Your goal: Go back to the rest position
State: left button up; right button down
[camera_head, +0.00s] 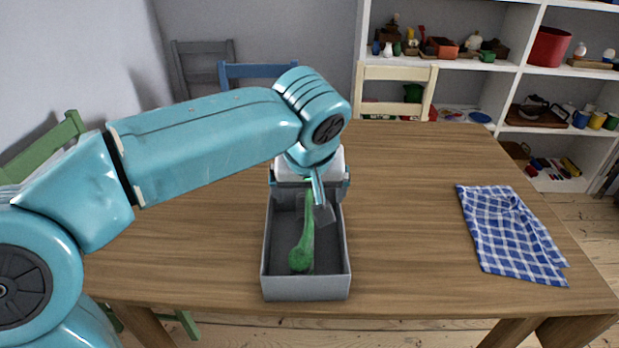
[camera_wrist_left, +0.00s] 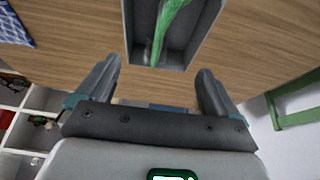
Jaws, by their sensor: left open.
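My left gripper (camera_head: 310,190) is over the far end of a grey open box on the table, pointing down. In the left wrist view its two fingers (camera_wrist_left: 158,85) are apart with nothing between them. The grey box (camera_head: 306,287) stands on the wooden table (camera_head: 420,230). A green spoon-like utensil (camera_head: 301,256) lies inside the box, its round end toward the near side. The utensil also shows in the left wrist view (camera_wrist_left: 168,22), beyond the fingertips. My left wrist hides part of the box's far end. My right gripper is in neither view.
A blue checked cloth (camera_head: 510,235) lies at the right of the table. Chairs in cream (camera_head: 398,75), blue (camera_head: 258,72) and green (camera_head: 45,145) stand around the table. A white shelf (camera_head: 500,65) with toys is behind. The table between box and cloth is clear.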

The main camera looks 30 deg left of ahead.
pick_arm(q)
jog(key=shift+v, duration=0.8)
